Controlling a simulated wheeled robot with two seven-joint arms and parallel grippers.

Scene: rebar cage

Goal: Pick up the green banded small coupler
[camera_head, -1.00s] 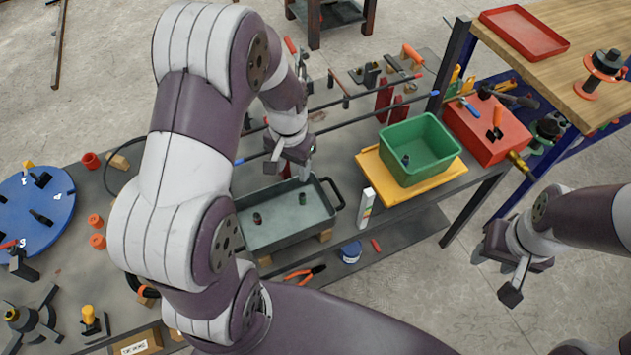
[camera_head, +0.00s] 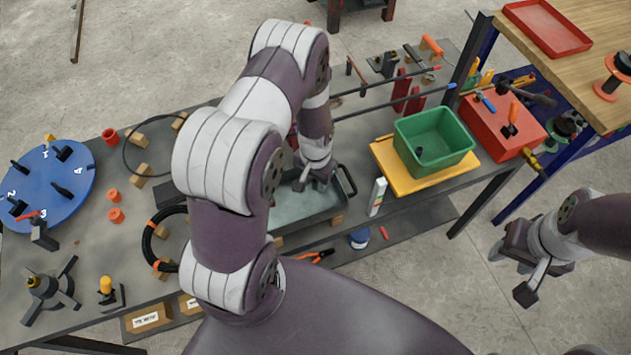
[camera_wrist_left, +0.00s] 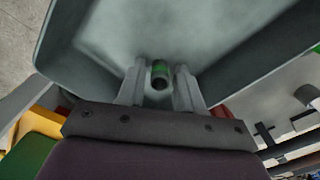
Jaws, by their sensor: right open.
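The green banded small coupler (camera_wrist_left: 160,70) stands in the grey tray (camera_wrist_left: 215,30), a short dark cylinder with a green band. In the left wrist view it sits between the two fingers of my left gripper (camera_wrist_left: 158,88), with narrow gaps at its sides. In the head view my left gripper (camera_head: 313,183) reaches down into the grey tray (camera_head: 347,181). My left arm hides the tray's left part, and the coupler cannot be seen there. My right gripper (camera_head: 525,272) is open and empty over the floor at the right.
A green bin (camera_head: 452,146) holding a dark coupler (camera_head: 419,152) stands on a yellow board (camera_head: 383,153) right of the tray. Long bars run behind the tray. A blue turntable (camera_head: 50,190) is at far left.

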